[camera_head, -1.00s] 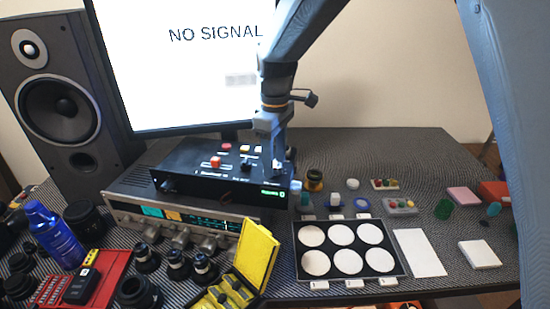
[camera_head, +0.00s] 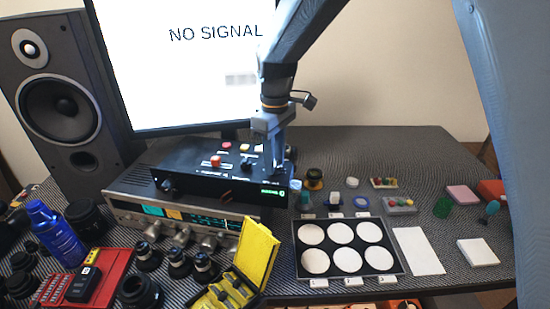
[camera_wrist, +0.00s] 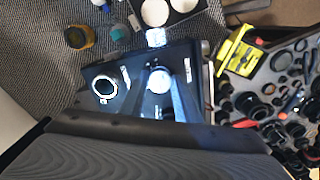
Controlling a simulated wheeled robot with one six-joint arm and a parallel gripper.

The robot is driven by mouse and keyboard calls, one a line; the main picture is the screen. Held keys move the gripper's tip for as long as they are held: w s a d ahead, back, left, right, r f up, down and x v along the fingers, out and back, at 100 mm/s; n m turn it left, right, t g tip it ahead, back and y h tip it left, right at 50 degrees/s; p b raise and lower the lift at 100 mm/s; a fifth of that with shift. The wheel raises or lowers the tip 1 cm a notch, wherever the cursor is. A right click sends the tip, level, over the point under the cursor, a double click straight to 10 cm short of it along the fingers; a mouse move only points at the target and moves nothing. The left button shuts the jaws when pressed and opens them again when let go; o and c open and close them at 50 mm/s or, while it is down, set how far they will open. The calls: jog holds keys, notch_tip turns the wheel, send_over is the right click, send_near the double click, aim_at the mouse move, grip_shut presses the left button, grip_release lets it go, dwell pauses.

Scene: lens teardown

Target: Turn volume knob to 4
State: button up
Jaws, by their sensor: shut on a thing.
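A black control box (camera_head: 195,186) with coloured buttons on top and a small green display (camera_head: 270,192) at its front right sits on a silver receiver. The digit on the display is too small to read surely. My gripper (camera_head: 274,157) is low over the right end of the box, and it hides what lies under it in the head view. In the wrist view, my gripper (camera_wrist: 166,92) is shut on a round, pale-topped knob (camera_wrist: 159,79) on the box. A white ring (camera_wrist: 104,88) shows on the box beside it.
The silver receiver (camera_head: 130,205) carries the box, and a monitor (camera_head: 180,60) stands behind. A yellow case (camera_head: 256,258) stands close in front. A tray with white discs (camera_head: 380,233) lies to the right. Bare table (camera_head: 400,150) is free at the back right.

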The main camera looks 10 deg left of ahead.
jog(key=m+p, duration=0.2)
jog(key=m, duration=0.4)
jog(key=shift+r, duration=0.1)
jog(key=m+p, duration=0.2)
jog(key=m, duration=0.3)
jog(key=shift+m, duration=0.3)
jog(key=m+p, duration=0.1)
jog(key=m, duration=0.4)
jog(key=m+p, duration=0.1)
jog(key=m, duration=0.4)
jog(key=shift+m+p, duration=0.3)
jog(key=shift+m, duration=0.1)
jog(key=shift+w+a, duration=0.1)
jog(key=o, duration=1)
jog(key=shift+o, duration=0.2)
